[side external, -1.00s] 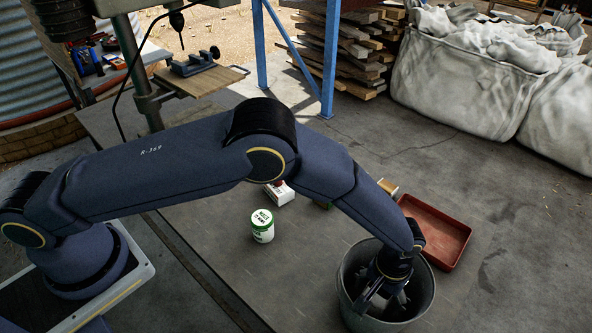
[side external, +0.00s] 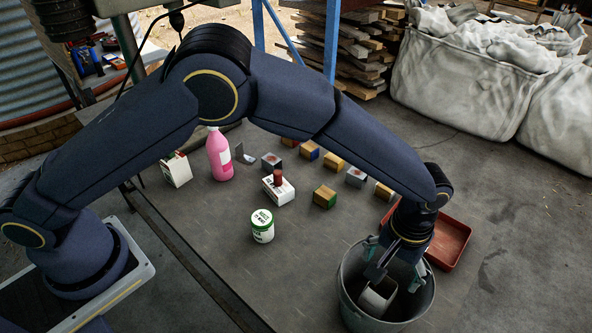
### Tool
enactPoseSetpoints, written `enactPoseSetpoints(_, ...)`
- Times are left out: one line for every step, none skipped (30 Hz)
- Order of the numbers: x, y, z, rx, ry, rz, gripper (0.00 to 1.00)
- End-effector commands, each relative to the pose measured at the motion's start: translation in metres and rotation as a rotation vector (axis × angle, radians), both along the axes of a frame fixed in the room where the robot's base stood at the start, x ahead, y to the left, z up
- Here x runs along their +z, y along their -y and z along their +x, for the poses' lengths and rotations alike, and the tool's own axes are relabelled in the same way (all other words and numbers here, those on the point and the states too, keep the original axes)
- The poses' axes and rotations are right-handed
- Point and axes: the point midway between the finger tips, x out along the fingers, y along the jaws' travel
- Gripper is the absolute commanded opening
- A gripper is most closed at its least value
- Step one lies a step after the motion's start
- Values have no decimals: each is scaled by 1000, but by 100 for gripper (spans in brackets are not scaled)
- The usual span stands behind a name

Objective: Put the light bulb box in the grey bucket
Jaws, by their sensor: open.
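The grey bucket (side external: 345,301) stands at the front right of the worktop. A pale box (side external: 376,300) lies tilted inside it; its print is unreadable from here, so I cannot tell for sure that it is the light bulb box. My gripper (side external: 395,274) is open and points down at the bucket's mouth, just above the pale box. The fingers look apart from the box, and nothing shows between them. Part of the bucket's far rim is hidden behind my gripper.
A red tray (side external: 452,236) lies behind the bucket. Left of it are a green-lidded white tub (side external: 262,226), a white-and-red box (side external: 279,192), a pink bottle (side external: 219,157), another white box (side external: 177,170) and several small blocks (side external: 325,196).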

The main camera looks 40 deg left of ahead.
Motion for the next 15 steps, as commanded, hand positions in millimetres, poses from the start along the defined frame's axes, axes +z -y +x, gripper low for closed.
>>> enactPoseSetpoints(5,-1,1,1,1,-1,89)
enactPoseSetpoints(10,-3,2,2,4,-3,89)
enactPoseSetpoints(19,-8,5,4,8,-8,89)
enactPoseSetpoints(28,-13,7,7,13,-14,89)
enactPoseSetpoints(39,-21,11,9,21,-22,89)
enactPoseSetpoints(57,-34,15,13,33,-33,89)
enactPoseSetpoints(72,-46,18,14,44,-43,89)
enactPoseSetpoints(89,-60,21,18,57,-54,89)
enactPoseSetpoints(111,-81,22,20,76,-67,89)
enactPoseSetpoints(129,-99,22,21,92,-77,89)
enactPoseSetpoints(145,-117,20,22,109,-85,89)
enactPoseSetpoints(166,-140,15,21,134,-95,89)
enactPoseSetpoints(181,-158,11,21,153,-102,89)
enactPoseSetpoints(194,-175,4,21,172,-107,89)
enactPoseSetpoints(210,-197,-5,21,199,-111,89)
